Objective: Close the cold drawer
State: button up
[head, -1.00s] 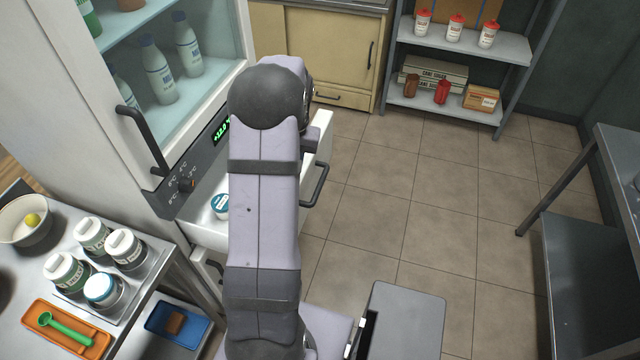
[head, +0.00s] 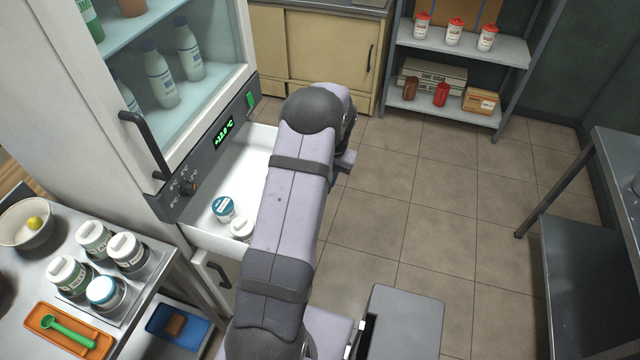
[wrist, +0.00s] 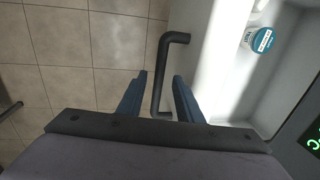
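The cold drawer (head: 248,165) is white and stands open beneath the glass door. A blue-lidded jar (head: 223,208) and a white-lidded jar (head: 242,229) are in it. My arm hides its front in the head view. In the wrist view, the drawer's dark bar handle (wrist: 172,70) stands out from the white front. My gripper (wrist: 160,80) is open, with its two blue fingers on either side of the lower part of the handle. I cannot tell whether either finger touches it. In the head view my gripper is mostly hidden behind my arm.
The upper glass door (head: 175,70) is shut, with bottles inside. A steel counter (head: 150,290) with several jars and a bowl (head: 28,222) stands at left. A shelf rack (head: 455,100) is at the back and a metal table (head: 590,240) at right.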

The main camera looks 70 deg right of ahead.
jog(key=shift+w+f, duration=0.25)
jog(key=shift+f, duration=0.85)
jog(key=shift+c, duration=0.6)
grip_shut()
jog(key=w+b, duration=0.3)
jog(key=w, duration=1.9)
jog(key=shift+w, duration=0.35)
jog(key=shift+o, duration=0.6)
grip_release()
